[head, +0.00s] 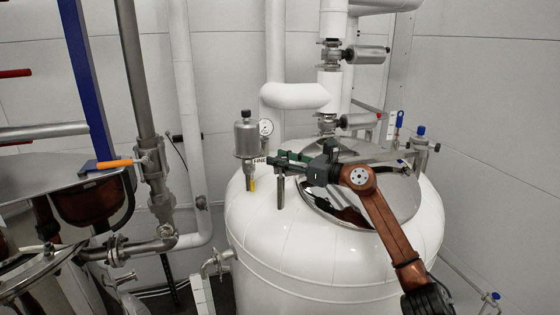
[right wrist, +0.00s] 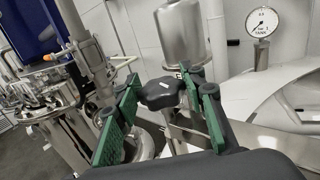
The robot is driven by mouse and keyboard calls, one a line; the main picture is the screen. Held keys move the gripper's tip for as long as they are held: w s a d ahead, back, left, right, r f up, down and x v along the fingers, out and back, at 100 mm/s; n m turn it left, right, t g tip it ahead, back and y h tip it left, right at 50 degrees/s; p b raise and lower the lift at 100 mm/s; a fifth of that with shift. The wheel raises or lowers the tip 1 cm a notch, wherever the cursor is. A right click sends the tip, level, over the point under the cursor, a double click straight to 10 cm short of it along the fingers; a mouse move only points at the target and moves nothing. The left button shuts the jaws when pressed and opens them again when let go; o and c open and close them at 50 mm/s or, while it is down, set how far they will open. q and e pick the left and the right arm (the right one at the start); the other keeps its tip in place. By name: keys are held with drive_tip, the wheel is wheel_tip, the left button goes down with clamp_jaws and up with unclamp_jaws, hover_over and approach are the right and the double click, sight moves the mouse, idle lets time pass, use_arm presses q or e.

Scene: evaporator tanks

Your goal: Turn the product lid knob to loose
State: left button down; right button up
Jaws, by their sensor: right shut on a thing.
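The product lid knob (right wrist: 160,93) is a black lobed knob, seen in the right wrist view between the green-padded fingers of my right gripper (right wrist: 165,105). My right gripper is shut on it. In the head view, my right gripper (head: 290,158) reaches left across the tank top, and its fingers mostly hide the knob. A short metal post (head: 280,192) stands below the fingertips. The shiny round lid (head: 400,195) lies on top of the white tank (head: 300,245), partly covered by my right arm. My left gripper is in neither view.
A metal cylinder (head: 246,138) and a pressure gauge (head: 266,128) stand just left of my right gripper. White pipes (head: 296,96) rise behind the tank. A valve with an orange handle (head: 114,163) is at the left. Blue-capped fittings (head: 421,131) stand at the lid's right.

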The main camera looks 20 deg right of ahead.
drive_tip(key=shift+n+g+y, duration=0.4)
drive_tip(key=shift+y, duration=0.1)
drive_tip(key=o, duration=1.2)
drive_tip(key=v, duration=1.2)
